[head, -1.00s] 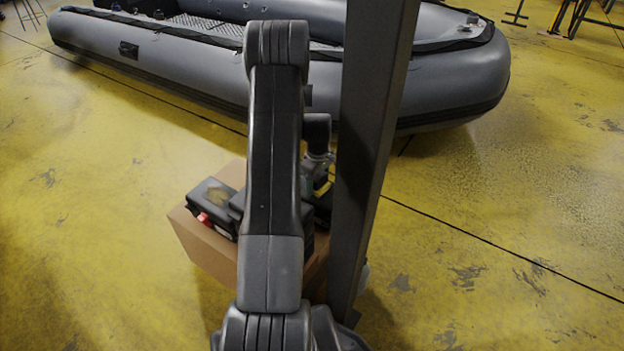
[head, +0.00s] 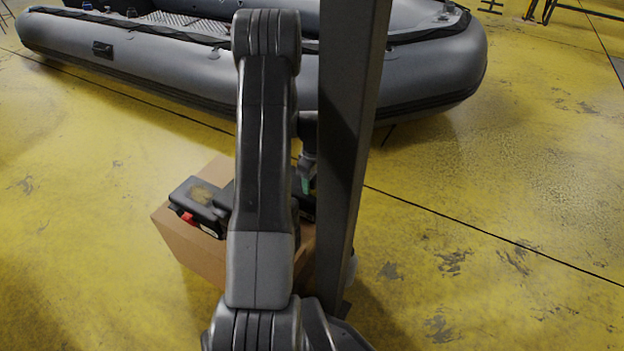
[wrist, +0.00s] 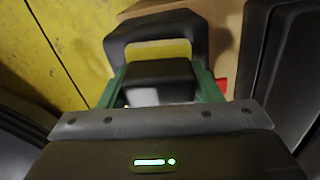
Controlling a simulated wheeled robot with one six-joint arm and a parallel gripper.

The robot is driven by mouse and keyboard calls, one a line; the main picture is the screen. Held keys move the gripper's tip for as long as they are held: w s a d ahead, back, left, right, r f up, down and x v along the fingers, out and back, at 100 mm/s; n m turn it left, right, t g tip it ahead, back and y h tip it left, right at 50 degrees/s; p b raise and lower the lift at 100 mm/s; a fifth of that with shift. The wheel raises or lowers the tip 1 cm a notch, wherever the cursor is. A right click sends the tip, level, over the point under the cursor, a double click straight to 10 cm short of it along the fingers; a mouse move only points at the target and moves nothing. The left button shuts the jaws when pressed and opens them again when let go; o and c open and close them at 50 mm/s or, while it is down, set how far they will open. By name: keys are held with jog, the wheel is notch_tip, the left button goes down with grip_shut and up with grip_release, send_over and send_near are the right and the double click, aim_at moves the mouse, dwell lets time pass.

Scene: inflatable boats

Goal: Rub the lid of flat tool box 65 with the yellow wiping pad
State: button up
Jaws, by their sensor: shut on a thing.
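My gripper (wrist: 160,78), with green fingers, is shut on a dark block in the wrist view. In the head view my gripper (head: 306,182) hangs beside the column, partly hidden, and the pad is not clear. A flat dark tool box (head: 190,192) with a red latch and a brownish smudge on its lid lies left of my arm. No number is readable. Whether the pad touches a lid cannot be told.
A cardboard box (head: 190,245) bears the dark cases; my arm hides much of its top. Another black case (wrist: 285,70) stands at the right of the wrist view. A grey inflatable boat (head: 170,65) lies behind. Yellow floor is clear at both sides.

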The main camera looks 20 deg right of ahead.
jog(key=shift+r+p, duration=1.9)
jog(key=shift+r, duration=1.1)
jog(key=shift+r+p, duration=1)
jog(key=shift+r, duration=0.5)
